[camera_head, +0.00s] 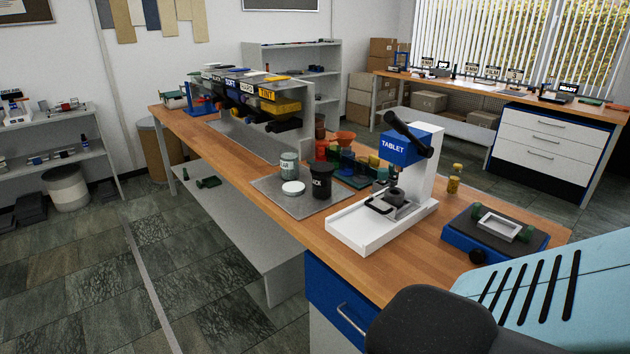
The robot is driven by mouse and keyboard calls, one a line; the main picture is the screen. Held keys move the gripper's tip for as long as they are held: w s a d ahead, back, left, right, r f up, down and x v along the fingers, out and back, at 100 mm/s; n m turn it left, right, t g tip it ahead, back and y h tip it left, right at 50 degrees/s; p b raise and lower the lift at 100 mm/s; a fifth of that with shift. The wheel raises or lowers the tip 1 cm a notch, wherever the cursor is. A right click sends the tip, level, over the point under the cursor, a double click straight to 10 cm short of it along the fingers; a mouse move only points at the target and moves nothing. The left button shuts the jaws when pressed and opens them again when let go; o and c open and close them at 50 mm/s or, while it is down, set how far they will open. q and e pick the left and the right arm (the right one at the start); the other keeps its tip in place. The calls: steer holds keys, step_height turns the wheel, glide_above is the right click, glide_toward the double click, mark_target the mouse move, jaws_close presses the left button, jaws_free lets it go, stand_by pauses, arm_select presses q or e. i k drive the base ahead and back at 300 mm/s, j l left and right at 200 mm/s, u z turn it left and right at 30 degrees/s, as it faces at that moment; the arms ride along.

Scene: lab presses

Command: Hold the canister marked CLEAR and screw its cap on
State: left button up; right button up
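The canister marked CLEAR (289,165) is a small grey-green jar standing upright on a grey mat (264,184) on the wooden bench. Only part of its label reads clearly. A round white cap (293,188) lies flat on the mat just in front of it, apart from the jar. A black canister (321,182) with a partly readable label stands to the right of the cap. Neither of my grippers shows in this view, and nothing is seen holding the canister or the cap.
A white and blue press marked TABLET (405,152) stands right of the mat. Coloured bottles (347,160) and an orange funnel (345,138) stand behind it. A blue device (495,237) sits at the bench's right end. A rack of coloured bins (250,95) stands at the far left.

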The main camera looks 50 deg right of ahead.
mark_target(289, 156)
steer(key=i+z, duration=0.4)
steer(key=i+j+z, duration=0.1)
steer(key=z, duration=0.35)
steer(key=i+j+z, duration=0.2)
steer(key=z, duration=0.2)
steer(key=i+j+z, duration=0.3)
steer(key=z, duration=0.15)
steer(key=i+j+z, duration=0.2)
steer(key=j+z, duration=0.2)
steer(key=i+j+z, duration=0.2)
steer(key=j+z, duration=0.15)
steer(key=i+j+z, duration=0.1)
steer(key=j+z, duration=0.25)
steer(key=i+j+z, duration=0.2)
steer(key=j, duration=0.2)
steer(key=j+z, duration=0.15)
steer(key=j, duration=0.25)
steer(key=k, duration=0.05)
